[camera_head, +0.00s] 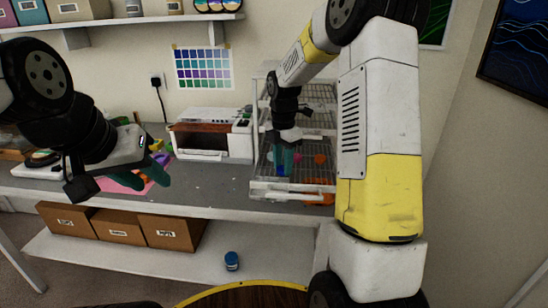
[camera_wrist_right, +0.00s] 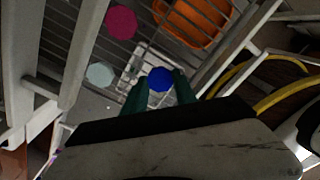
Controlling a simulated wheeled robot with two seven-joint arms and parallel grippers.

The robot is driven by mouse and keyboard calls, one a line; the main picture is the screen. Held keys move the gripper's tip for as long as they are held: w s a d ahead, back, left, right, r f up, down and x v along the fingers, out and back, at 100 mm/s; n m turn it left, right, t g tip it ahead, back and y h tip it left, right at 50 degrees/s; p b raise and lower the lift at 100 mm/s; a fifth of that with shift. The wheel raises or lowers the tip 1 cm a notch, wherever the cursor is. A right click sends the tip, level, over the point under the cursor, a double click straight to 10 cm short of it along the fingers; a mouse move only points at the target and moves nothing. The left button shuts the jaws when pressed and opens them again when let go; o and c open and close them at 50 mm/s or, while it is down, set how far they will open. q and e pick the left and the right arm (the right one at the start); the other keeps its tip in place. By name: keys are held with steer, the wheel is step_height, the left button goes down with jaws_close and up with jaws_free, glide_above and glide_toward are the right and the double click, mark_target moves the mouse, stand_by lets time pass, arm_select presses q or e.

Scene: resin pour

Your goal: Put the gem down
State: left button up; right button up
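My right gripper (camera_head: 286,170) reaches into the wire rack (camera_head: 262,185) at the right end of the bench, teal fingers pointing down. In the right wrist view a round blue gem (camera_wrist_right: 160,79) sits between the two fingertips and appears gripped by them, above the rack's wire shelf. In the head view only a little blue shows between the fingers. My left gripper (camera_head: 163,168) hangs over the left part of the bench near a pink mat (camera_head: 122,183). Its teal fingers are apart, with nothing seen held between them.
A magenta disc (camera_wrist_right: 120,21), a pale disc (camera_wrist_right: 100,74) and an orange tray (camera_wrist_right: 193,20) are in the rack near the blue gem. The rack's frame bars stand close around my right gripper. A white oven-like box (camera_head: 212,135) stands left of the rack. A blue jar (camera_head: 232,261) is on the lower shelf.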

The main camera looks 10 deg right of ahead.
mark_target(282, 168)
steer(key=o, duration=0.4)
steer(key=shift+o, duration=0.2)
step_height(282, 168, up, 12)
steer(key=s+r+m+t, duration=0.2)
steer(key=s+r+m, duration=0.3)
steer(key=s+m, duration=0.15)
steer(key=s+a+f+m+t+y, duration=0.1)
steer(key=s+m+t, duration=0.3)
steer(key=s+m, duration=1.2)
steer(key=shift+s+a+m+y, duration=0.3)
steer(key=shift+s+y, duration=0.3)
steer(key=shift+s, duration=0.85)
